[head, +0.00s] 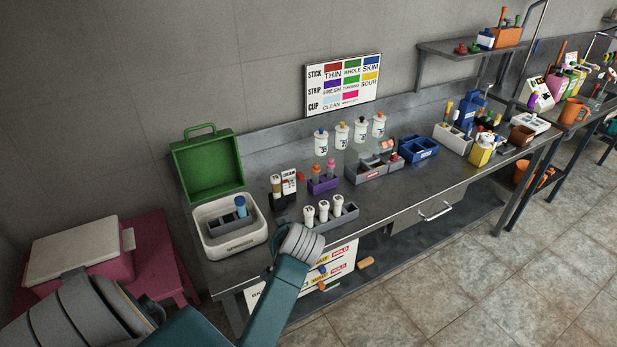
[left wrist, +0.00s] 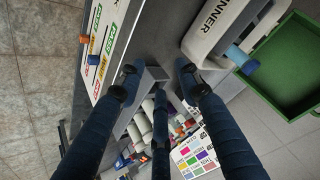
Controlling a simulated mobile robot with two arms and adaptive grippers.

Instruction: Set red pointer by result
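A small red piece (head: 300,176) stands by a white card holder on the bench; I cannot tell whether it is the red pointer. A result board (head: 340,262) with coloured word labels hangs below the bench's front edge. It also shows in the left wrist view (left wrist: 104,30), with a blue peg (left wrist: 85,61) and an orange peg (left wrist: 84,38). The wall chart (head: 343,84) lists stick, strip and cup results by colour. My left gripper (left wrist: 158,78) is open, fingers spread and empty, near the bench front. My right gripper is not in view.
A grey rack (head: 335,219) of white-capped vials stands at the front. White bottles, a purple rack (head: 323,185) and blue bin (head: 418,149) stand behind. The right front bench top is clear.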

